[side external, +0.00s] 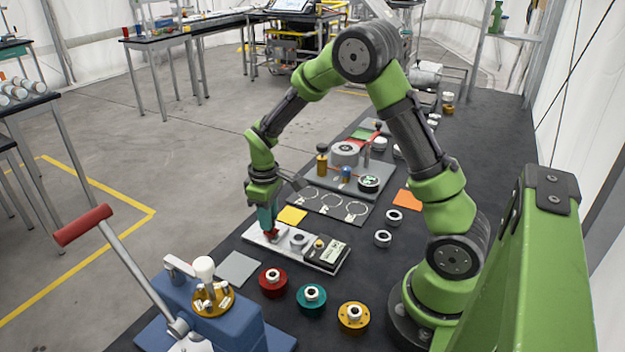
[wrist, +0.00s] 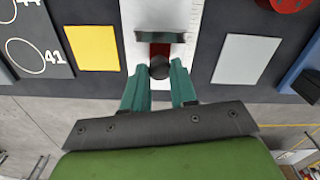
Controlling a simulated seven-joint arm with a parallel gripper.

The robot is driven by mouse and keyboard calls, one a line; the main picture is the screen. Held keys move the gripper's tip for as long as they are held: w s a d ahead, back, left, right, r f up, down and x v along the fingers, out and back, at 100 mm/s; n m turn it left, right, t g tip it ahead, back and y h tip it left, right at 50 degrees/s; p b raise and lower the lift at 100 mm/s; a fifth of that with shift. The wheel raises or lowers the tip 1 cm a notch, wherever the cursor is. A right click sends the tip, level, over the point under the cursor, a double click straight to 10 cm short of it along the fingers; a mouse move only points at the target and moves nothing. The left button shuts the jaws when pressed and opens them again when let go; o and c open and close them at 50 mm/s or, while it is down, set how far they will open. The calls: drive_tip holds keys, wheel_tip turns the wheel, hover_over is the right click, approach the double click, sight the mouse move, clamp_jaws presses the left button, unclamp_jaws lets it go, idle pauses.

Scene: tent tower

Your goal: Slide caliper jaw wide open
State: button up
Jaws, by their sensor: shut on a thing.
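The caliper's pale ruled base (side external: 259,239) lies on the dark bench in the side view, with a dark block at its right end. In the wrist view its white strip (wrist: 197,22) runs up the middle. A red sliding jaw with a dark round knob (wrist: 160,68) sits on the strip, beside a dark green bar (wrist: 160,37). My gripper (wrist: 160,78) has its teal fingers on both sides of the knob, shut on it. In the side view my gripper (side external: 268,226) is over the left part of the base, partly hiding the red jaw.
A yellow square (wrist: 93,48) and a grey square (wrist: 246,59) lie either side of the caliper. Red (side external: 273,282), teal (side external: 311,299) and yellow (side external: 354,317) round pieces stand in front. A blue lever press (side external: 215,320) stands at front left; a ring-marked board (side external: 330,207) lies behind.

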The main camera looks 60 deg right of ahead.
drive_tip(key=o, duration=0.9)
drive_tip(key=shift+o, duration=0.2)
wheel_tip(320, 180, up, 17)
drive_tip(key=shift+f, duration=0.1)
drive_tip(key=s+a+r+m+t+y, duration=0.1)
drive_tip(key=s+a+r+m+t, duration=0.1)
drive_tip(key=s, duration=0.6)
drive_tip(key=s+a+r+m+t+y, duration=0.1)
drive_tip(key=s+a+r+m+t, duration=0.1)
drive_tip(key=s+a+m+t, duration=0.2)
drive_tip(key=s+a+t, duration=0.1)
drive_tip(key=s+a, duration=0.2)
drive_tip(key=s, duration=0.2)
drive_tip(key=shift+m, duration=0.3)
